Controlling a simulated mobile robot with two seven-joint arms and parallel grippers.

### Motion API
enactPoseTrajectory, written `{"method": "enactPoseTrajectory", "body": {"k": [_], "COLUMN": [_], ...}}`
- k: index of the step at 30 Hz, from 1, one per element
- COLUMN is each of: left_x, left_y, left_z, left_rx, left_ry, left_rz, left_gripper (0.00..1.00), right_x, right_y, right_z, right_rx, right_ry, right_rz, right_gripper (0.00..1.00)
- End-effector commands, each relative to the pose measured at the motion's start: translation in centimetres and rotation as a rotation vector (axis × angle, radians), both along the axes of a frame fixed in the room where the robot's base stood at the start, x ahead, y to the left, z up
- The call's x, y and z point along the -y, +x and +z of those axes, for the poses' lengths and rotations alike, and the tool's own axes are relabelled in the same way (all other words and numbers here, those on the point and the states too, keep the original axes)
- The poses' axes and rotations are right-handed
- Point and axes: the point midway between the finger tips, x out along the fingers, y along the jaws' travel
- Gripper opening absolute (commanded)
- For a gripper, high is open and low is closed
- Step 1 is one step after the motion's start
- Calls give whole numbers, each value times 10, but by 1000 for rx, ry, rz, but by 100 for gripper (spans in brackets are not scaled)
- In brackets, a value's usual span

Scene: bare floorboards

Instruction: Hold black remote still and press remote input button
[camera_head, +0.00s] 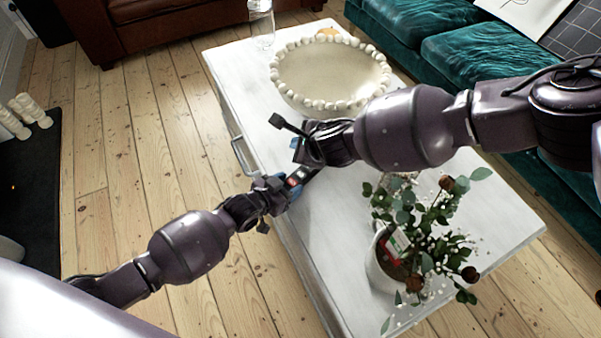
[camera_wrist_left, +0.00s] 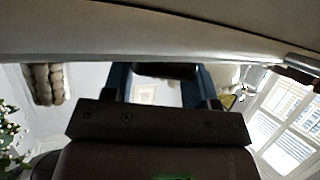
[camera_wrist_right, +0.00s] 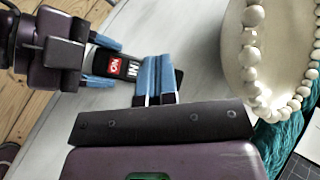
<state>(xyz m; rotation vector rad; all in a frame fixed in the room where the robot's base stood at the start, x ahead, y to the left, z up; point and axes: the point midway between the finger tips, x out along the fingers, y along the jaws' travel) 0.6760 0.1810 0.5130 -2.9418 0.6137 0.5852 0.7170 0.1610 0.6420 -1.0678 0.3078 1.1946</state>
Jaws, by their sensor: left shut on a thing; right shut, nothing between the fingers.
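The black remote (camera_head: 300,174) has a red patch and is held at the edge of the white table. In the right wrist view the remote (camera_wrist_right: 116,66) shows a red label and white lettering. My left gripper (camera_head: 290,189) is shut on its near end, with blue fingers on both sides. In the left wrist view the left gripper (camera_wrist_left: 165,82) has a dark end of the remote (camera_wrist_left: 165,70) between its fingers. My right gripper (camera_head: 296,148) is shut and empty, with its blue fingertips (camera_wrist_right: 158,75) over the far part of the remote. I cannot tell whether they touch it.
The white table (camera_head: 320,230) carries a bead-rimmed bowl (camera_head: 325,78) behind my right gripper and a potted plant (camera_head: 385,265) at the front right. A clear bottle (camera_head: 261,25) stands at the back. A teal sofa (camera_head: 455,45) is beyond. Floorboards lie open at left.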

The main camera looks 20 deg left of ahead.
Motion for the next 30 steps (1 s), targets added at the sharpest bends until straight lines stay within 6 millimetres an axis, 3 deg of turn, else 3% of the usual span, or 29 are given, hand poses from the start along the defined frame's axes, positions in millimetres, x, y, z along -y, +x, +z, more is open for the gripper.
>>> {"method": "enactPoseTrajectory", "body": {"k": [14,30], "left_x": [0,0], "left_y": [0,0], "left_z": [0,0], "left_rx": [1,1], "left_ry": [0,0], "left_rz": [0,0], "left_gripper": [26,26], "right_x": [0,0], "right_y": [-1,-1], "right_z": [-6,-66], "right_rx": [0,1], "right_ry": [-1,-1], "right_rz": [4,0], "right_gripper": [0,0]}}
